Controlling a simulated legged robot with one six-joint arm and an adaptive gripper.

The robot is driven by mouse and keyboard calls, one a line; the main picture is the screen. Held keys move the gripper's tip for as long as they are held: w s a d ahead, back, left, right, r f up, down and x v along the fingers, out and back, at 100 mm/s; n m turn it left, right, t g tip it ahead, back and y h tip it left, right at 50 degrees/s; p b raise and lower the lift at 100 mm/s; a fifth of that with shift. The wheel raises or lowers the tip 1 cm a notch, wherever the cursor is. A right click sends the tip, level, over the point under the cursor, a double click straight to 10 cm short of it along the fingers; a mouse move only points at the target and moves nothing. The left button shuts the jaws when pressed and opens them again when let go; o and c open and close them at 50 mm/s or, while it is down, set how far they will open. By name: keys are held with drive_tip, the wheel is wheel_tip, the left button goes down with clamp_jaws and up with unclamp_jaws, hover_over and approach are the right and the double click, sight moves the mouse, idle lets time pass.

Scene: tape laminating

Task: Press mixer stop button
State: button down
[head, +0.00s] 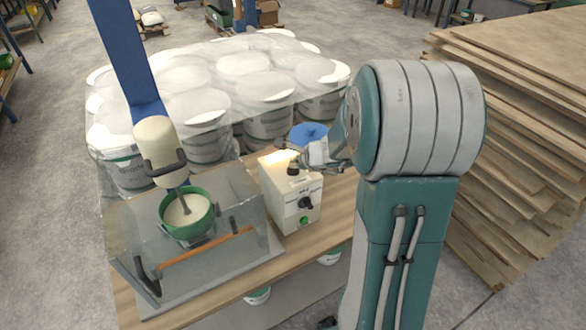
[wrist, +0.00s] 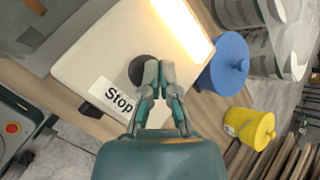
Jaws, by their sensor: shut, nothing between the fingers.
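A cream control box (head: 283,203) stands on the wooden bench right of the mixer (head: 155,150). On its top is a round dark stop button (head: 293,168), which also shows in the wrist view (wrist: 138,72) beside a white label reading "Stop" (wrist: 115,97). My gripper (head: 301,163) is shut and empty. In the wrist view its fingertips (wrist: 158,70) overlap the right part of the button and hide that part. I cannot tell whether they touch it. The box front carries a black knob (head: 306,202) and a green button (head: 304,221).
The mixer stands over a green bowl (head: 176,231) inside a clear guard with an orange bar (head: 205,248). Wrapped white buckets (head: 240,68) fill the space behind. Stacked boards (head: 520,130) stand at right.

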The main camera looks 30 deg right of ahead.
drive_tip(key=shift+f, duration=0.45)
idle(1.0)
drive_tip(key=shift+r, duration=0.95)
drive_tip(key=shift+r, duration=2.5)
